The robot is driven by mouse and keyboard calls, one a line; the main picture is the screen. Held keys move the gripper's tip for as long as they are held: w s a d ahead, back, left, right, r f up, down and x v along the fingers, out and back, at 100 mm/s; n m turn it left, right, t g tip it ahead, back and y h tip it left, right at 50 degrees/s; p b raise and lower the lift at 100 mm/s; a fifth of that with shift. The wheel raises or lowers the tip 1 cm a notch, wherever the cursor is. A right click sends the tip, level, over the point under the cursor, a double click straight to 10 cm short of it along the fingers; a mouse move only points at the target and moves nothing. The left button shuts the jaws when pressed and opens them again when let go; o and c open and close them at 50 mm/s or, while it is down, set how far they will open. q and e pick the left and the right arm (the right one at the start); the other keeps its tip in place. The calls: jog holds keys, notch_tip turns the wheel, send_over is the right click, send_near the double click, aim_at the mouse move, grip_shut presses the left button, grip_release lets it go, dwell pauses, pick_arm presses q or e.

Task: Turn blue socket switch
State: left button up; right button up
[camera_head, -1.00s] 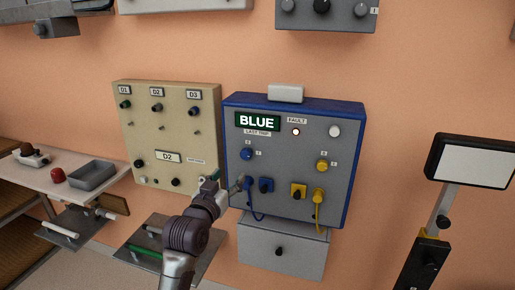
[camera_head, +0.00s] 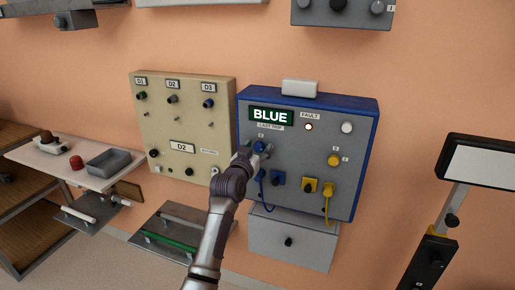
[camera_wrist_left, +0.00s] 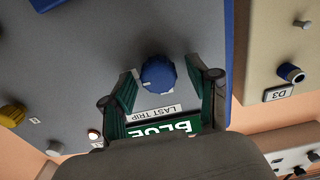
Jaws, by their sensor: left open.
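The blue socket switch (camera_wrist_left: 158,74) is a ribbed blue round knob on the grey face of the blue-framed panel (camera_head: 310,150). In the head view the knob (camera_head: 260,146) is partly covered by my left gripper (camera_head: 259,152). In the wrist view my left gripper (camera_wrist_left: 161,68) is open, with one finger on each side of the knob and visible gaps between. The panel display (camera_head: 271,116) reads "BLUE" above a "LAST TRIP" label. My right gripper is not in view.
A yellow knob (camera_head: 334,160) and yellow plug (camera_head: 328,188) are on the panel's right side. A beige panel (camera_head: 185,125) hangs close on the left. A grey drawer box (camera_head: 290,242) is below. A screen on a stand (camera_head: 485,162) is at right.

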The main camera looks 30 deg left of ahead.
pick_arm(q)
jog(key=shift+c, duration=0.3)
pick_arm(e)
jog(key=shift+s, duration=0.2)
pick_arm(q)
jog(key=c, duration=0.3)
grip_shut()
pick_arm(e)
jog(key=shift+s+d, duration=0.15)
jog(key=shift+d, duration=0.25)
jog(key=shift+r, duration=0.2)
pick_arm(q)
jog(key=n+p, duration=0.2)
jog(key=n, duration=0.1)
jog(key=shift+r, duration=0.1)
jog(key=n+p, duration=0.3)
jog(key=n, duration=0.2)
jog(key=n+p, duration=0.2)
jog(key=n, duration=0.3)
jog(key=shift+a, duration=0.1)
jog(key=n, duration=0.1)
jog(key=n+p, duration=0.1)
jog(key=n, duration=0.2)
jog(key=shift+f+n, duration=0.25)
jog(key=shift+n, duration=0.15)
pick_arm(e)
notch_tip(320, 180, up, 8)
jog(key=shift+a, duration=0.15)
